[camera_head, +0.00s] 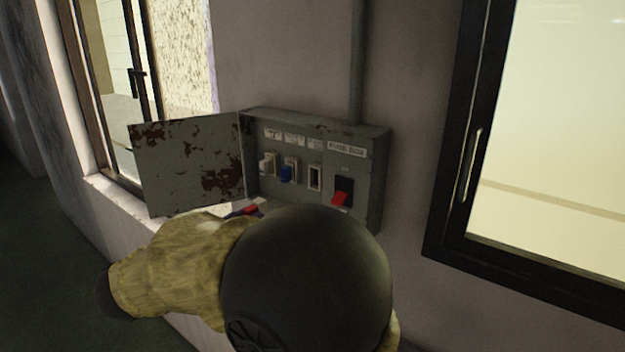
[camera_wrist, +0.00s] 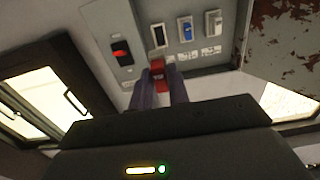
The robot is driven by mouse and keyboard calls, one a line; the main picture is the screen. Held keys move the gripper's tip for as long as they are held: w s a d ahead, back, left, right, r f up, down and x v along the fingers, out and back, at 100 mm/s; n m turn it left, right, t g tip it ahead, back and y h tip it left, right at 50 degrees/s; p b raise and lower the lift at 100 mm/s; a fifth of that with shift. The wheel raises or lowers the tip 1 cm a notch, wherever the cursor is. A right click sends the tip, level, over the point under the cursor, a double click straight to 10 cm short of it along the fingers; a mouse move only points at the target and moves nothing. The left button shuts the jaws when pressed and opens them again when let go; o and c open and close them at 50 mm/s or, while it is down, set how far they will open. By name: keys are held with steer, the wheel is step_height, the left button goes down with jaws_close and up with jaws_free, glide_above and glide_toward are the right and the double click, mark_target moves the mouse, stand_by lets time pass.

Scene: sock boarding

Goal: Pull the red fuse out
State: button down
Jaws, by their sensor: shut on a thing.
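The red fuse (camera_wrist: 159,77) is between the fingers of my gripper (camera_wrist: 161,80) in the wrist view, and the gripper is shut on it. The fuse is apart from the open fuse box (camera_head: 375,185). One slot (camera_head: 315,178) in the box is empty; it also shows in the wrist view (camera_wrist: 159,36). In the head view a small red and dark piece (camera_head: 245,211) shows in front of the open door, by my gripper; most of the gripper is hidden behind my arm.
The box also holds a blue fuse (camera_head: 286,174), a white fuse (camera_head: 264,165) and a red switch (camera_head: 339,199). Its rusty door (camera_head: 185,165) is swung open to the left. Windows stand on both sides, with a sill (camera_head: 120,200) at the left.

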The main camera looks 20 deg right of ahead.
steer(key=v, duration=0.7)
steer(key=shift+s+a+p, duration=0.25)
steer(key=shift+p, duration=0.05)
